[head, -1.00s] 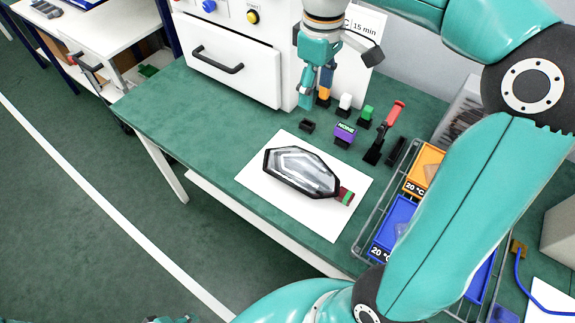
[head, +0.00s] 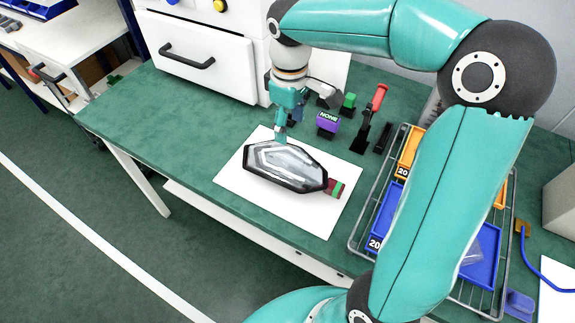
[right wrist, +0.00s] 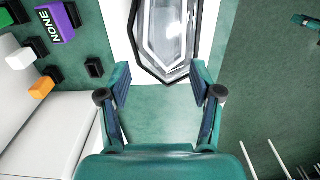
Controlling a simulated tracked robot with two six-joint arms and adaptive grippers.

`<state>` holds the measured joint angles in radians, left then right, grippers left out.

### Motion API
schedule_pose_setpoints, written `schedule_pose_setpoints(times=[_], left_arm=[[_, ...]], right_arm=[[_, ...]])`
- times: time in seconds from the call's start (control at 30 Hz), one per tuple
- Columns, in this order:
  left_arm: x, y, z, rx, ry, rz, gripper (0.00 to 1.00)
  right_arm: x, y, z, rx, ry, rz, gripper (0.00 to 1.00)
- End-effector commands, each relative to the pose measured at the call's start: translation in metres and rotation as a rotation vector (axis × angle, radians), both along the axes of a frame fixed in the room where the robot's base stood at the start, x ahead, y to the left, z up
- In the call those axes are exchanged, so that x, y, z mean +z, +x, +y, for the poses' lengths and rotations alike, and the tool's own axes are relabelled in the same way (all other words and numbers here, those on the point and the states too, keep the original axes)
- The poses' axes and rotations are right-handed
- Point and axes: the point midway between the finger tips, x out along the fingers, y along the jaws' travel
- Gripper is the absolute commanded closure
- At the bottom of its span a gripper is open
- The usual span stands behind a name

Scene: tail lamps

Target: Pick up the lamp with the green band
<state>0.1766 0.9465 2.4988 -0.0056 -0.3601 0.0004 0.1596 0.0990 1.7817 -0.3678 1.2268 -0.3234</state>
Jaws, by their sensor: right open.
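The lamp (head: 285,165) has a clear faceted lens in a black frame. It lies on a white sheet (head: 315,220), and its narrow right end (head: 336,188) shows red and green. My right gripper (head: 281,133) is just behind the lamp's far left edge, pointing down. In the right wrist view the gripper (right wrist: 159,76) is open and empty. The near tip of the lamp (right wrist: 165,35) lies just ahead of the fingers, centred between them. The coloured end is out of that view. My left gripper is not in view.
A white drawer unit (head: 200,60) stands behind. A purple block marked NONE (head: 327,122), a green block (head: 348,101) and a red-handled tool (head: 378,97) stand behind right. A wire rack (head: 357,235) with blue and orange trays is at right. The green table is clear left of the sheet.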

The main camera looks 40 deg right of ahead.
Motion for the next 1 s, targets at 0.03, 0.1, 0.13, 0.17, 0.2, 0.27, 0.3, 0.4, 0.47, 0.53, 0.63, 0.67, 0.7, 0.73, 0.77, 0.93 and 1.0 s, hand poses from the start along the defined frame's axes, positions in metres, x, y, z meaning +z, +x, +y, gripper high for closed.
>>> schedule_pose_setpoints(times=[0.03,0.1,0.13,0.17,0.2,0.27,0.3,0.4,0.47,0.53,0.63,0.67,0.7,0.73,0.77,0.93,1.0], left_arm=[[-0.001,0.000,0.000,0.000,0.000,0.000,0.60],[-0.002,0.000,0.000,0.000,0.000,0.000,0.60],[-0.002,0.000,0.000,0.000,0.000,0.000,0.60],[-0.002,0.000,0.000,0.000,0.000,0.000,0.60],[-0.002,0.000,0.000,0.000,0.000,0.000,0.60],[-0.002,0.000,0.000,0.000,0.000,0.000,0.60],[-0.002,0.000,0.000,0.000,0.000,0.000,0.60],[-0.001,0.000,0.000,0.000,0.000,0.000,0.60],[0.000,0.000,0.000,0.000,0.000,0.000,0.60],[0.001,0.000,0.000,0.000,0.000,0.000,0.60],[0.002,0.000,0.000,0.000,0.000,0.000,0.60],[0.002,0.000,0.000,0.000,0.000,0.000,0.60],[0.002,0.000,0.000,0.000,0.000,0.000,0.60],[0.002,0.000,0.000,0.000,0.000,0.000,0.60],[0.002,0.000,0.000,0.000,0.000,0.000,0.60],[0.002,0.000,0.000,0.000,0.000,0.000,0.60],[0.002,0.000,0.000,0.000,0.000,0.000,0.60]], right_arm=[[-0.011,-0.001,0.000,-0.001,0.001,0.004,0.35],[-0.022,-0.001,0.000,0.000,-0.001,0.003,0.35],[-0.025,0.000,0.000,-0.001,-0.001,0.002,0.35],[-0.028,0.000,0.000,-0.001,-0.001,0.002,0.35],[-0.032,0.000,0.000,-0.001,-0.001,0.002,0.35],[-0.035,0.000,0.000,-0.001,0.000,0.000,0.35],[-0.036,0.000,0.000,-0.001,0.000,0.000,0.35],[-0.042,0.000,0.002,0.000,0.001,0.001,0.35],[-0.048,0.000,0.003,0.000,0.000,0.002,0.35],[-0.059,0.000,0.005,0.002,0.001,0.004,0.35],[-0.074,0.000,0.007,0.000,0.000,0.003,0.35],[-0.077,0.000,0.006,0.000,0.000,0.003,0.35],[-0.082,0.000,0.006,0.000,0.000,0.002,0.35],[-0.084,0.000,0.006,0.000,0.000,0.002,0.35],[-0.086,0.000,0.006,0.000,0.000,0.002,0.35],[-0.088,0.001,0.006,0.000,0.000,-0.002,0.35],[-0.088,0.001,0.006,0.000,-0.001,-0.001,0.35]])
